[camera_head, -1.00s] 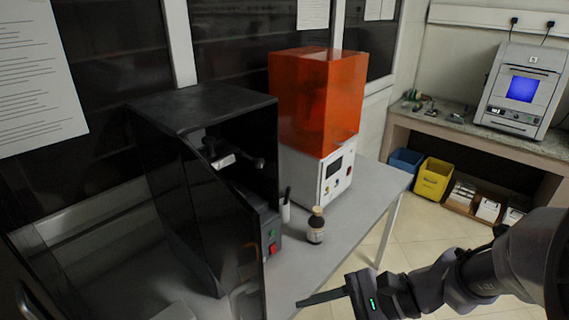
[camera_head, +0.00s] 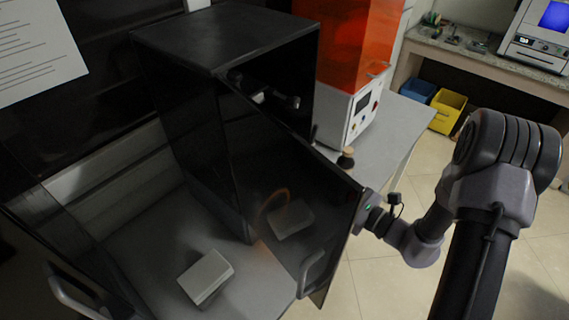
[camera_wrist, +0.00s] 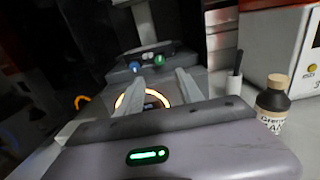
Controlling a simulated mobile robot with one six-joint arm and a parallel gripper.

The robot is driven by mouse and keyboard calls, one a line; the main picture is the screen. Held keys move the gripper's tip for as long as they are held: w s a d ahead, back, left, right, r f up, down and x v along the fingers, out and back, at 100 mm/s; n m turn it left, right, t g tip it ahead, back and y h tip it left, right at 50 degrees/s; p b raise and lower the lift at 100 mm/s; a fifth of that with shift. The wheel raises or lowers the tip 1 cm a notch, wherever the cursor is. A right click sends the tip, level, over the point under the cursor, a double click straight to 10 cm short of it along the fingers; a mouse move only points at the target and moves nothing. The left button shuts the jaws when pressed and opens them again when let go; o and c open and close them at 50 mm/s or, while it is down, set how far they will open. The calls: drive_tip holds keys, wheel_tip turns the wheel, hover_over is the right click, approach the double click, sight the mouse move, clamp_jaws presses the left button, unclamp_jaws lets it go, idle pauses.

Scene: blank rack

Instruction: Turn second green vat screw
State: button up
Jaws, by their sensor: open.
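In the wrist view a small green screw knob (camera_wrist: 133,67) and a blue knob (camera_wrist: 158,60) sit on a dark printer part ahead of my fingers. My gripper (camera_wrist: 160,78) is open and empty. Its two fingers point toward the knobs, apart from them as far as I can tell. A bright ring of light shows between and below the fingers. In the head view the black printer (camera_head: 200,130) hides the knobs. Its dark open door (camera_head: 285,190) hides my fingers; only my wrist shows beyond the door's right edge.
A brown bottle (camera_wrist: 272,102) and a white holder (camera_wrist: 233,88) stand to the right in the wrist view. An orange-topped printer (camera_head: 350,40) stands behind. In the head view a pale box (camera_head: 205,278) lies on the table in front, and the door has a handle (camera_head: 312,272).

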drive_tip(key=b+x, duration=0.1)
drive_tip(key=x, duration=1.1)
drive_tip(key=shift+w+a, duration=0.15)
clamp_jaws()
